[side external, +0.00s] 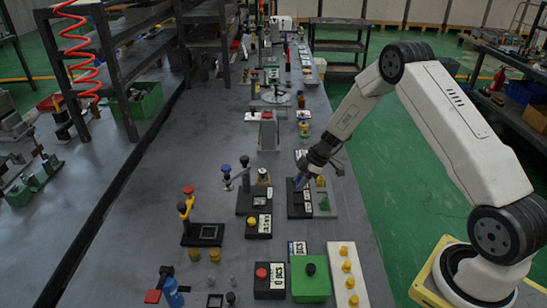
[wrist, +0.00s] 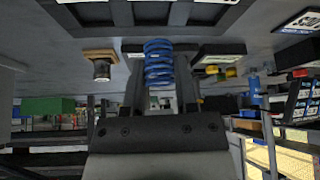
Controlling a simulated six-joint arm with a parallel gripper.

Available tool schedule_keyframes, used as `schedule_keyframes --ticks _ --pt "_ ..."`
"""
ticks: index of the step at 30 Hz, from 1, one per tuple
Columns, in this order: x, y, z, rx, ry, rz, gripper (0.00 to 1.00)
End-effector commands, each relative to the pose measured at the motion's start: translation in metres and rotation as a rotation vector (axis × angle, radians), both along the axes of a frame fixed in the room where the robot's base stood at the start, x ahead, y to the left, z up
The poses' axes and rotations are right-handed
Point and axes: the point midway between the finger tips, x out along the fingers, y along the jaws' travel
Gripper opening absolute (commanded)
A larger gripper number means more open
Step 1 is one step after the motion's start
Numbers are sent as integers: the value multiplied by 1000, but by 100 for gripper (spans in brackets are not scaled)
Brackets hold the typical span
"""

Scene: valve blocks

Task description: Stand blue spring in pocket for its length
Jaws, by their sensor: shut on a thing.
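My gripper (wrist: 158,80) is shut on the blue spring (wrist: 158,62), which shows between the two fingers in the wrist view, its coils running along the fingers. In the side view, my gripper (side external: 304,178) is over a black block (side external: 299,212) with a white label, and the blue spring (side external: 298,184) is a small blue patch at the fingertips. In the wrist view, a dark block with recessed pockets (wrist: 205,14) lies just beyond the spring's end. I cannot tell whether the spring touches it. The pocket floors are mostly hidden.
Black blocks with levers (side external: 249,200) stand to the left. A green box (side external: 311,280) and a white strip with yellow knobs (side external: 346,274) are in front. A small block with a yellow part (side external: 321,200) sits close to the right of my gripper. Bare table lies left.

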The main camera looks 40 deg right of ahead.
Motion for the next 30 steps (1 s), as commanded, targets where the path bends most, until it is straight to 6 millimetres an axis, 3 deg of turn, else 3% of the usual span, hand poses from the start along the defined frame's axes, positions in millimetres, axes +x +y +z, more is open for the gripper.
schedule_keyframes --ticks 13,28,29,30 --pt "4 -1 -34 -1 2 -1 0" --pt "4 -1 -39 -1 2 -1 0" --pt "4 -1 -39 -2 1 0 46" --pt "4 -1 -39 -2 1 0 59"
